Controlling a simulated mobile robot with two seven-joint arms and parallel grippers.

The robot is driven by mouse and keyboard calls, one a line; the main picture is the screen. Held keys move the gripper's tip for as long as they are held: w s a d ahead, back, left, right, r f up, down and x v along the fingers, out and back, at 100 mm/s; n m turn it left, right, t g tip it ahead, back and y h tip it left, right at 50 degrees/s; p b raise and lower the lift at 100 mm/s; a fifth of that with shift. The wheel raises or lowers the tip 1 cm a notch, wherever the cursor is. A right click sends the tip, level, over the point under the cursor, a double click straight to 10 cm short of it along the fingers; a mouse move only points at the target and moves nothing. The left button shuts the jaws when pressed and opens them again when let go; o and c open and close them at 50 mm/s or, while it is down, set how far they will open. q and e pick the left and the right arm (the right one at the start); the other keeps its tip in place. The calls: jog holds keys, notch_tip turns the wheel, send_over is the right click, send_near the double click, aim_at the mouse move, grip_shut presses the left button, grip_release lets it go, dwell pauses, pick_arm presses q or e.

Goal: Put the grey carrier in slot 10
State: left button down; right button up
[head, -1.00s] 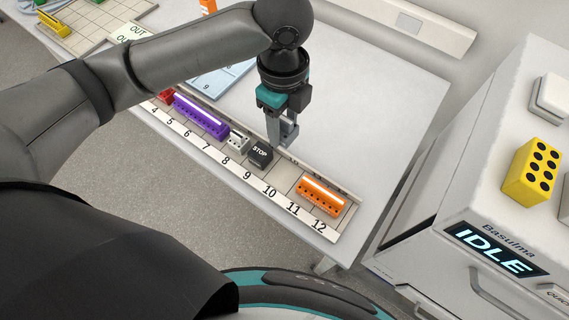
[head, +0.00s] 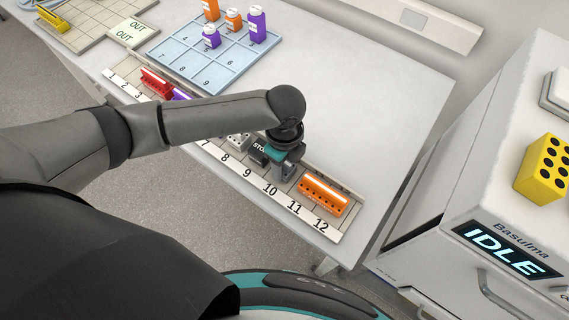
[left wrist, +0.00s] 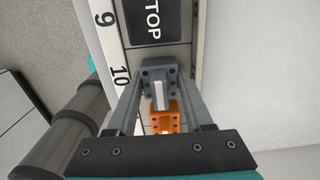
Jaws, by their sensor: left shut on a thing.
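My left gripper (head: 284,172) points down at the rack, just right of the black STOP block, behind the label 10. It is shut on the grey carrier. In the left wrist view the grey carrier (left wrist: 158,76), with dark holes and a pale strip, sits between the fingers beside the label 10 (left wrist: 120,76). In the head view the gripper mostly hides the carrier. I cannot tell whether it touches the slot floor. The numbered rack (head: 247,172) runs along the table's front edge. My right gripper is not in view.
The STOP block (head: 258,151) sits left of my gripper, with a white carrier (head: 238,139) beyond it. An orange carrier (head: 322,194) stands near slots 11 and 12. A blue tray (head: 205,63) holds bottles at the back. The table right of it is clear.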

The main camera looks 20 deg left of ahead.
pick_arm(q)
jog(key=shift+f, duration=0.15)
jog(key=c, duration=0.6)
grip_release()
notch_tip(320, 180, up, 12)
jog(key=shift+r+p, duration=0.2)
jog(key=shift+p, duration=0.6)
